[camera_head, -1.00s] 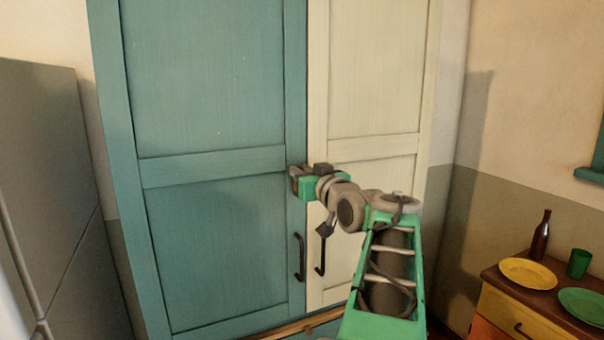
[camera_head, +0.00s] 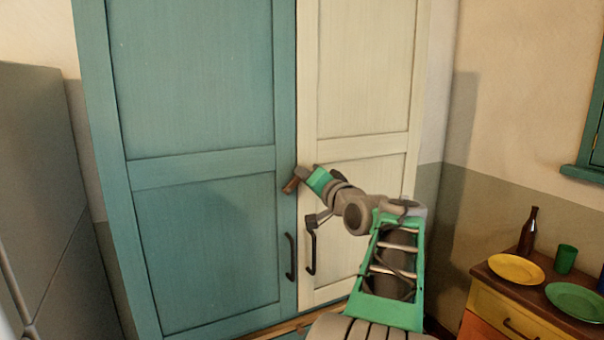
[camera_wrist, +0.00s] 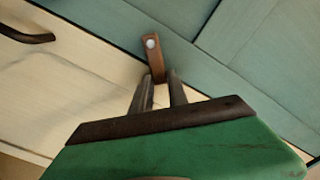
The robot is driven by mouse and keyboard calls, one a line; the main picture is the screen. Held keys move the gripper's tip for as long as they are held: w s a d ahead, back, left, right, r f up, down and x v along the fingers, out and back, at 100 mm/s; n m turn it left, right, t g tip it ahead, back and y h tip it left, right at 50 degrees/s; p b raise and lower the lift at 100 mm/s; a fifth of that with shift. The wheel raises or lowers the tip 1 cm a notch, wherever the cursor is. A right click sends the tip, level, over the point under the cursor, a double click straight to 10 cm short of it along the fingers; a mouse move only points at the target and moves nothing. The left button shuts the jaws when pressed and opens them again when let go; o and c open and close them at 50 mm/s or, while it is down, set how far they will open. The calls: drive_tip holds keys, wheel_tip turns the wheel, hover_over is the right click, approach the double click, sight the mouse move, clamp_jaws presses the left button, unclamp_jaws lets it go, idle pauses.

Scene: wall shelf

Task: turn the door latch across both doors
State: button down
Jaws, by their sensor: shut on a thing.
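The teal door (camera_head: 205,240) and the cream door (camera_head: 355,90) stand shut side by side. The brown latch (camera_head: 290,185) is at the seam, tilted, and partly hidden by my gripper (camera_head: 305,175). In the wrist view the latch (camera_wrist: 152,48) has a pale round pivot on the teal door, and its other end reaches toward the cream door. My gripper (camera_wrist: 159,88) has its two fingers closed about the latch's free end at the seam. How far the end lies over the cream door is hard to tell.
Dark handles sit below the latch on the teal door (camera_head: 290,257) and the cream door (camera_head: 310,250). A grey fridge (camera_head: 45,190) stands at left. A low cabinet (camera_head: 500,295) at right holds plates, a bottle (camera_head: 527,232) and a green cup (camera_head: 566,258).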

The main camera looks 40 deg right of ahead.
drive_tip(key=shift+s+d+f+m+p, duration=0.1)
drive_tip(key=shift+d+f+m+p, duration=0.25)
drive_tip(key=shift+m, duration=0.8)
drive_tip(key=shift+s+d+f+m+p, duration=0.1)
drive_tip(key=shift+f+m+p, duration=0.4)
drive_tip(key=shift+m, duration=0.7)
drive_tip(key=shift+s+d+f+m+p, duration=0.1)
drive_tip(key=shift+d+f+m+p, duration=0.2)
drive_tip(key=shift+f+m, duration=0.6)
drive_tip(key=shift+r+m, duration=0.2)
drive_tip(key=shift+m, duration=0.25)
drive_tip(key=c, duration=1.3)
unclamp_jaws()
drive_tip(key=b+v, duration=0.2)
drive_tip(key=v, duration=0.5)
drive_tip(key=shift+s+a, duration=0.2)
drive_tip(key=shift+s, duration=0.15)
